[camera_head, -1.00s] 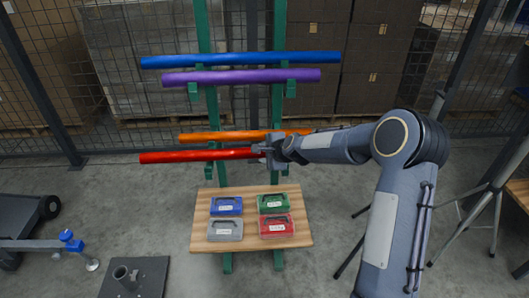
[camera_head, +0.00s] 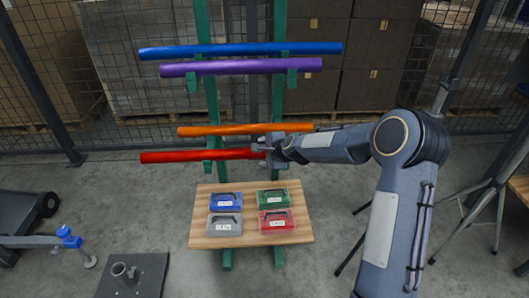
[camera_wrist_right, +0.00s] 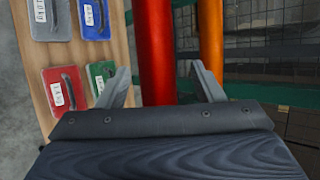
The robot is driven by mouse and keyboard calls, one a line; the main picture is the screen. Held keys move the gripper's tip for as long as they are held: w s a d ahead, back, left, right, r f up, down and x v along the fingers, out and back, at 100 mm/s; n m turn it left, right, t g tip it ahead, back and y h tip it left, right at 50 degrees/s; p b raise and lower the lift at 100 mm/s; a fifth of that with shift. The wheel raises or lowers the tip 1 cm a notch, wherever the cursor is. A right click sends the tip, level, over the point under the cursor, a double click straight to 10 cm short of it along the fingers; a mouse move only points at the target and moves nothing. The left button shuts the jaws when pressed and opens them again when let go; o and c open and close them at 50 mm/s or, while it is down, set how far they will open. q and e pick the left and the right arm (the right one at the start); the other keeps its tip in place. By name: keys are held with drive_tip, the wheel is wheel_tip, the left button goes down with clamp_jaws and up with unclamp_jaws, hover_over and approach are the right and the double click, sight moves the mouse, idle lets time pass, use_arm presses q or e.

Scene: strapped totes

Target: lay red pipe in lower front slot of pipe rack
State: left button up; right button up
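The red pipe (camera_head: 200,156) lies level across the front of the green pipe rack (camera_head: 223,170), at the lower level. It is in front of and slightly below the orange pipe (camera_head: 230,130). A green bracket shows just under its left part; whether its right part touches a bracket is hidden by my gripper. My right gripper (camera_head: 268,152) is at the red pipe's right part. In the right wrist view the red pipe (camera_wrist_right: 157,50) runs between the spread fingers (camera_wrist_right: 163,88), with gaps on both sides. My left gripper is out of view.
A blue pipe (camera_head: 240,49) and a purple pipe (camera_head: 240,67) lie on the upper rack level. A wooden table (camera_head: 250,240) with several small cases stands below in front. A black base plate (camera_head: 133,275) is on the floor at left. A tripod (camera_head: 480,200) stands at right.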

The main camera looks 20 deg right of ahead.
drive_tip(key=shift+s+f, duration=0.1)
drive_tip(key=s+r+n+g, duration=0.1)
drive_tip(key=s+r+n, duration=0.4)
drive_tip(key=s+r, duration=0.8)
drive_tip(key=s+a+f+n+g+y, duration=0.15)
drive_tip(key=s+n, duration=0.45)
drive_tip(key=s, duration=0.8)
drive_tip(key=s+a+f+n+g, duration=0.25)
drive_tip(key=s+n, duration=0.35)
drive_tip(key=s, duration=0.9)
wheel_tip(320, 180, up, 17)
drive_tip(key=p, duration=1.7)
drive_tip(key=shift+s+a+n, duration=0.3)
drive_tip(key=shift+f, duration=0.15)
